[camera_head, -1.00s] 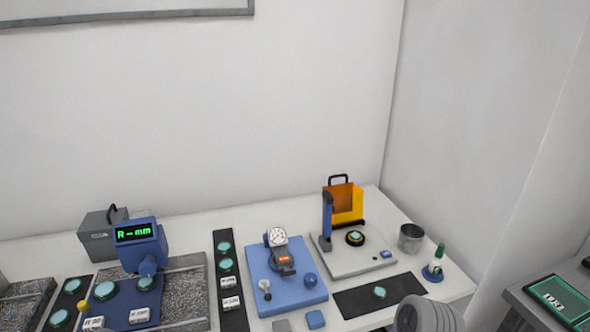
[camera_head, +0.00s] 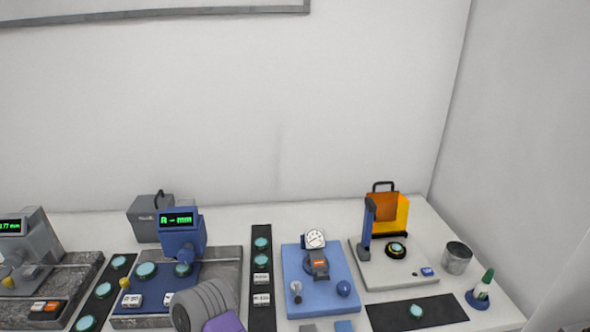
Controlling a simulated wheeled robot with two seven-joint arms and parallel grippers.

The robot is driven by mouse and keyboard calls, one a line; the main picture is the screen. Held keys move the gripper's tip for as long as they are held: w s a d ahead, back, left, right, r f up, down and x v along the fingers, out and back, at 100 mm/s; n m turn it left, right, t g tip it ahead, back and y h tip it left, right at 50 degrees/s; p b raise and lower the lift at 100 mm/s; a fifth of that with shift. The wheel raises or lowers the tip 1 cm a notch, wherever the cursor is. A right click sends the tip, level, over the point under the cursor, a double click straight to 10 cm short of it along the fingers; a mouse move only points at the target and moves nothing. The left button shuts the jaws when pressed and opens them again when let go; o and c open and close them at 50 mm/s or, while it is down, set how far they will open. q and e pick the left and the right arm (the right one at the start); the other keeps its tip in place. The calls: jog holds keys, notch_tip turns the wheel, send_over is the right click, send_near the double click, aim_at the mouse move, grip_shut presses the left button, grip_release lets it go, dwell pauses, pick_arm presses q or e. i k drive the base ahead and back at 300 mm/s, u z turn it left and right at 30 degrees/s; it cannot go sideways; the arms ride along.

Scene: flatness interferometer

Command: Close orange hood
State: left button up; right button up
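The orange hood (camera_head: 402,212) stands upright at the back of a pale instrument base (camera_head: 375,274), with a black handle on top. It looks swung open, as the base's round dark stage with a teal disc (camera_head: 396,250) is uncovered in front of it. A blue post (camera_head: 367,226) rises from the base just left of the hood. Neither gripper shows. A grey ribbed part of one of my arms shows at the bottom, well left of the hood. I cannot tell which arm it is.
A metal cup (camera_head: 457,258) and a green-tipped bottle (camera_head: 482,287) stand right of the base. A dark mat (camera_head: 440,309) lies in front. A blue dial gauge stand (camera_head: 293,261) is to the left. A blue instrument with a green display (camera_head: 181,236) stands further left.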

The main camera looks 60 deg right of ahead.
aim_at(386, 202)
jog(key=u, duration=0.65)
jog(key=k, duration=1.25)
jog(key=z, duration=0.55)
